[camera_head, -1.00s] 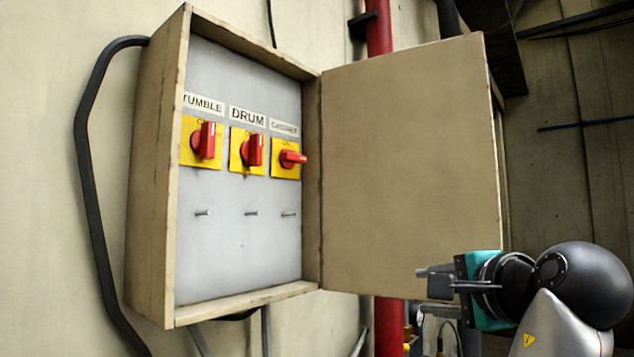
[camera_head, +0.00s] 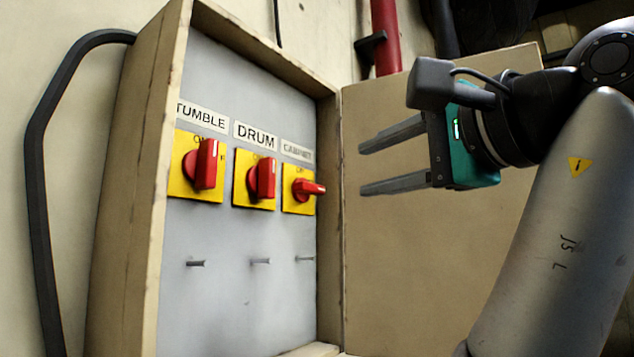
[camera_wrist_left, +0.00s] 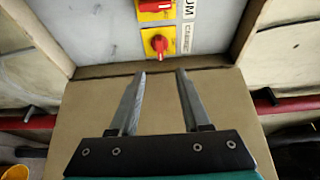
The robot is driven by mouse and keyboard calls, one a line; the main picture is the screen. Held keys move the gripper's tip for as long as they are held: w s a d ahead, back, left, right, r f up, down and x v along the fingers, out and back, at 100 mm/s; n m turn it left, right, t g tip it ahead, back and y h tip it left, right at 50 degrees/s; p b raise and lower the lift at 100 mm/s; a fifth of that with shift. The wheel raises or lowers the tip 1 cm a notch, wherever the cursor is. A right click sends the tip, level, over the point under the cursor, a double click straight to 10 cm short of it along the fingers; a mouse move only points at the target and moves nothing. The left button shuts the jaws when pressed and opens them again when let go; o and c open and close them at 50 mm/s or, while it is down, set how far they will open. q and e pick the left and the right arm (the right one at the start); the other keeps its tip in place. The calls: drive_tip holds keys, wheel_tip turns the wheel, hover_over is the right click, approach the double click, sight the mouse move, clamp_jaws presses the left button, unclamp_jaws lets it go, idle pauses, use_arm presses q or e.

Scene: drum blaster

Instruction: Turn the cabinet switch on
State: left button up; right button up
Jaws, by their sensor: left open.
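The cabinet switch (camera_head: 308,188) is a red knob on a yellow plate, the rightmost of three in the open box, under a "CABINET" label. Its handle lies sideways in the head view, unlike the two upright ones. My left gripper (camera_head: 363,169) is open and empty, to the right of the switch and in front of the open door, apart from the knob. In the left wrist view the cabinet switch (camera_wrist_left: 159,45) shows just beyond and between the two fingertips (camera_wrist_left: 160,74). My right gripper is not in view.
The tumble switch (camera_head: 203,165) and drum switch (camera_head: 262,179) sit to the left. Small metal pegs (camera_head: 260,261) stick out below. The box's left wall (camera_head: 130,210) and open door (camera_head: 400,270) flank the panel. A red pipe (camera_head: 385,35) runs behind.

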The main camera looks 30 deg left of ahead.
sight(313, 187)
use_arm(q)
drive_tip(key=p+x, duration=0.4)
drive_tip(key=x, duration=0.8)
drive_tip(key=shift+s+r, duration=0.1)
drive_tip(key=shift+w+a, duration=0.3)
drive_tip(key=shift+a, duration=0.15)
drive_tip(key=shift+c, duration=0.4)
drive_tip(key=shift+c, duration=0.7)
clamp_jaws()
